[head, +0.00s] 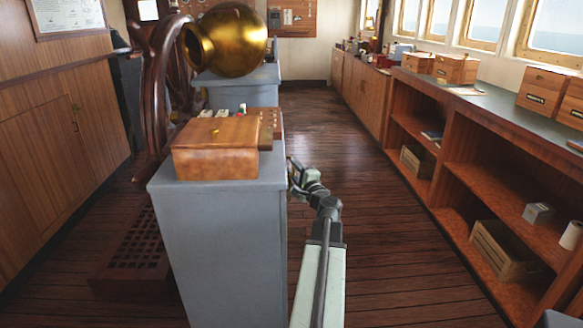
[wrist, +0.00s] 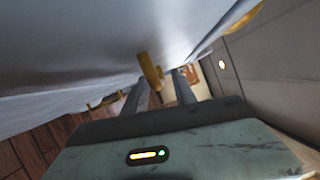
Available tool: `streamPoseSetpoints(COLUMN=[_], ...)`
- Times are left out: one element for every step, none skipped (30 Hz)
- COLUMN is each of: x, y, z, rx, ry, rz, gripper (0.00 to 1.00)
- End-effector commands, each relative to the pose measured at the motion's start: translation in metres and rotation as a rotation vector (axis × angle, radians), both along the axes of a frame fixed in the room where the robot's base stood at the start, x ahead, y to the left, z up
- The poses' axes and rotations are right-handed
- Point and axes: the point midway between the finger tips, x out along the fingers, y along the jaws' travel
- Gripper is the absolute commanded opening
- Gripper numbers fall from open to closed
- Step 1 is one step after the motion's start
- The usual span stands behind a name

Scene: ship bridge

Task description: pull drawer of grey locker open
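The grey locker (head: 222,255) stands upright left of my arm in the head view, with its front side turned away from that camera. In the wrist view its grey face (wrist: 80,55) fills the upper left. A brass handle (wrist: 150,70) sticks out from this face. My gripper (wrist: 162,88) is open, its two fingers apart, with the handle between or just beyond their tips; contact cannot be made out. In the head view my gripper (head: 292,172) is beside the locker's right side, partly hidden by it. No drawer gap is visible.
A wooden box (head: 217,150) sits on the locker. A ship's wheel (head: 162,85) and a brass binnacle (head: 228,42) stand behind it. Open wooden shelves (head: 500,200) line the right. The plank floor (head: 385,255) between is clear. More brass handles (wrist: 102,102) show in the wrist view.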

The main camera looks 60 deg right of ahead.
Motion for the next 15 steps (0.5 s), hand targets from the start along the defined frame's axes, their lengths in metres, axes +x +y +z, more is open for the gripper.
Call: streamPoseSetpoints(x=[0.0076,0.0098,0.0118,0.0125,0.0129,0.0128,0.0127,0.0126,0.0126,0.0128,0.0127,0.0128,0.0129,0.0129,0.0130], y=[-0.0055,-0.0067,-0.0075,-0.0076,-0.0074,-0.0070,-0.0067,-0.0065,-0.0064,-0.0064,-0.0062,-0.0063,-0.0062,-0.0061,-0.0060], z=[0.0011,0.0012,0.0012,0.0012,0.0012,0.0010,0.0010,0.0010,0.0010,0.0010,0.0010,0.0010,0.0009,0.0009,0.0010], rx=[0.000,0.000,0.000,0.000,0.000,0.000,0.000,0.000,0.000,0.000,0.000,0.000,0.000,0.000,0.000], ry=[0.000,0.000,0.000,0.000,0.000,0.000,0.000,0.000,0.000,0.000,0.000,0.000,0.000,0.000,0.000], rz=[0.002,0.002,0.002,0.001,0.001,0.001,0.001,0.001,0.002,0.002,0.002,0.002,0.002,0.002,0.002], gripper=[0.32,0.32,0.32,0.32,0.32,0.32,0.32,0.32,0.32,0.30,0.21,0.10,0.02,0.00,0.00])
